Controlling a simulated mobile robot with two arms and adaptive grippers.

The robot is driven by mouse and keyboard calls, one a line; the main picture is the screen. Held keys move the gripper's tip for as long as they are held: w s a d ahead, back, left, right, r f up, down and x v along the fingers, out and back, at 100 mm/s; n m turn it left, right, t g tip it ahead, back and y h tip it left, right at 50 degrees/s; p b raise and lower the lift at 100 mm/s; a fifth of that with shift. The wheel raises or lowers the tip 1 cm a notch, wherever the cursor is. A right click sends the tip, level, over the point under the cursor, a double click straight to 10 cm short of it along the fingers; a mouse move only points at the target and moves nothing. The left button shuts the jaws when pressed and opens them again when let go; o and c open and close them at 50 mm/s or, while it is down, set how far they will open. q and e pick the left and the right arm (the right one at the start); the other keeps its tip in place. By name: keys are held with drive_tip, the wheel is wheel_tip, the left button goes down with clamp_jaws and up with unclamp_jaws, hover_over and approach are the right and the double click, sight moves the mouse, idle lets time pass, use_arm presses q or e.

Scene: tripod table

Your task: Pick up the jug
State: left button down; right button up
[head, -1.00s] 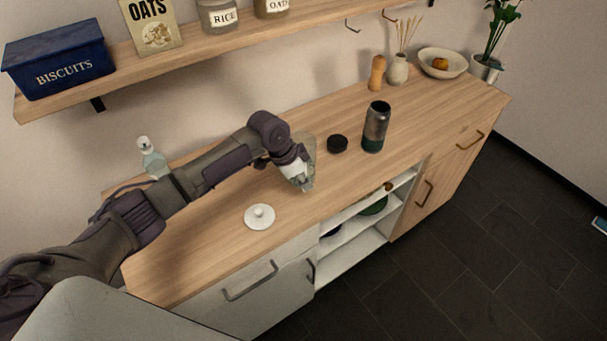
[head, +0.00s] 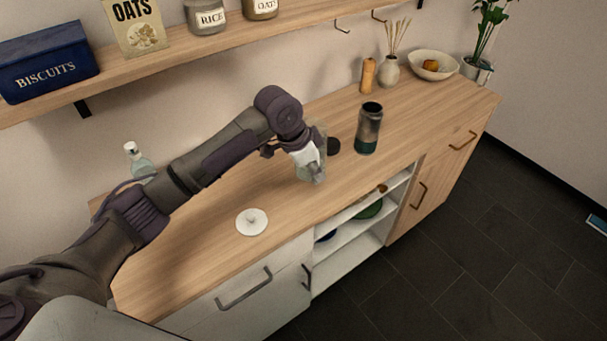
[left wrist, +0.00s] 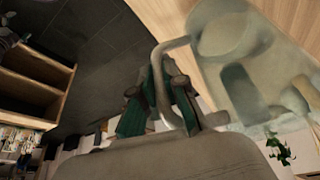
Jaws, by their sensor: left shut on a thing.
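The jug is clear, greenish glass. In the head view the jug (head: 320,138) is mostly hidden behind my left gripper, over the counter. In the left wrist view the jug (left wrist: 265,75) fills the upper right, tilted in the picture, with its looped handle (left wrist: 166,62) towards the middle. My left gripper (head: 316,176) is shut on the jug's handle; its fingers (left wrist: 163,108) close around it in the wrist view. Whether the jug's base touches the counter is hard to see. My right gripper is not in view.
A white lid (head: 251,222) lies on the wooden counter (head: 200,250) in front. A clear bottle (head: 138,163) is behind my arm. A shelf (head: 165,62) runs above.

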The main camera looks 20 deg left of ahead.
use_arm(q)
drive_tip(key=s+d+r+b, duration=0.1)
drive_tip(key=d+r, duration=0.3)
drive_tip(key=d, duration=0.2)
drive_tip(key=shift+d, duration=0.2)
drive_tip(key=shift+d+r, duration=0.1)
idle(1.4)
